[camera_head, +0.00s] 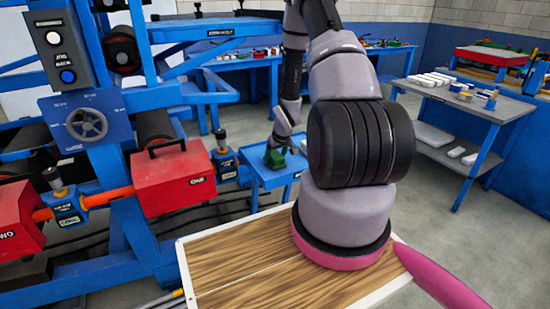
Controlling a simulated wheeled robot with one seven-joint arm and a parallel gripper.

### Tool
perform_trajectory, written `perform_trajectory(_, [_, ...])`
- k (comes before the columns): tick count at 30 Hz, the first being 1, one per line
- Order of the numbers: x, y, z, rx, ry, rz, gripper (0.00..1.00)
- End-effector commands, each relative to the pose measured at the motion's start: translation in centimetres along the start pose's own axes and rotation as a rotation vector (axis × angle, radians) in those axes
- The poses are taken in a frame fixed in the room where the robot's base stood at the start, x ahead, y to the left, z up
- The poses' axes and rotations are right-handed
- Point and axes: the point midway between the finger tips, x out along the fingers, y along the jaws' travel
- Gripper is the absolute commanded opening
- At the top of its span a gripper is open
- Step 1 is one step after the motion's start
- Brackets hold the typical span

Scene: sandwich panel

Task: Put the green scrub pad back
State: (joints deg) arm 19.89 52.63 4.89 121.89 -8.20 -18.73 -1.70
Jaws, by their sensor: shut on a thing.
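The green scrub pad (275,159) shows as a small dark green block at the middle of the view, low over the small blue side table (259,175). My gripper (279,150) reaches down to it from above and is shut on it. The fingers are small and partly hidden in this view. I cannot tell whether the pad touches the table top.
Left of the table stands a blue machine frame with red boxes (173,178) and a handwheel (87,124). A wood-topped board (235,270) lies in front, below my arm. A grey bench (480,101) with parts stands right; the grey floor between is clear.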

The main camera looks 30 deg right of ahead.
Motion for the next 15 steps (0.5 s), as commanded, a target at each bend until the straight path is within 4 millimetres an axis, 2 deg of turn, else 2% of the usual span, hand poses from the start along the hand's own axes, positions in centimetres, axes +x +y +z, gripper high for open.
perform_trajectory(7, [0.24,0.00,0.10,0.000,0.000,0.000,0.16])
perform_trajectory(8, [0.22,0.00,0.09,0.000,0.000,0.000,0.84])
perform_trajectory(9, [0.20,0.00,0.07,0.000,0.000,0.000,0.99])
perform_trajectory(15, [0.19,0.00,0.07,-0.001,0.000,0.000,1.00])
